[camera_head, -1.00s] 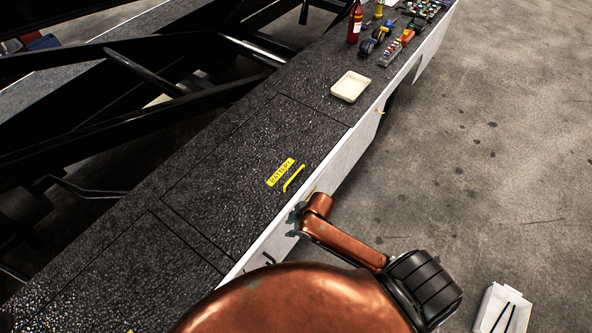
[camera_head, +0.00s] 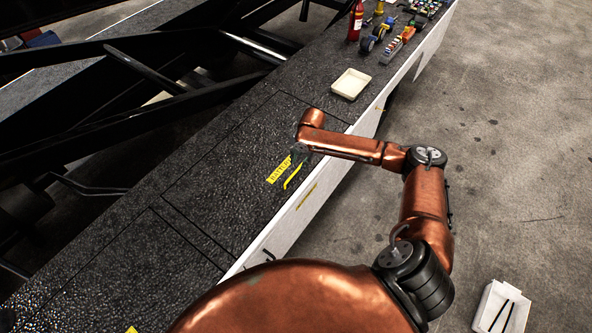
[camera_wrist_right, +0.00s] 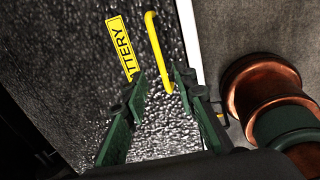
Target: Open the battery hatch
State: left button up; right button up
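The battery hatch (camera_head: 225,180) is a dark, rough panel with thin seams, lying flush and closed in the loader's top deck. It carries a yellow BATTERY label (camera_head: 279,170) and a yellow bar handle (camera_head: 293,176). My right gripper (camera_head: 300,155) is over the hatch at the handle's far end, mostly hidden by its own wrist. In the right wrist view, its green fingers (camera_wrist_right: 161,82) are apart and empty. The yellow handle (camera_wrist_right: 154,45) runs ahead of them, its near end showing between the fingertips; I cannot tell the height gap. My left gripper is not in view.
A cream tray (camera_head: 351,85) sits on the deck beyond the hatch, with a red bottle (camera_head: 355,22) and several small items farther back. Black frame beams (camera_head: 120,110) run at left. A white bin (camera_head: 502,309) stands on the open floor at lower right.

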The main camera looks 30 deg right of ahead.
aim_at(295, 172)
jog(key=f, duration=0.2)
jog(key=w+f, duration=0.1)
jog(key=f, duration=0.4)
jog(key=shift+w+a+f, duration=0.2)
jog(key=shift+w, duration=0.1)
grip_shut()
dwell(0.4)
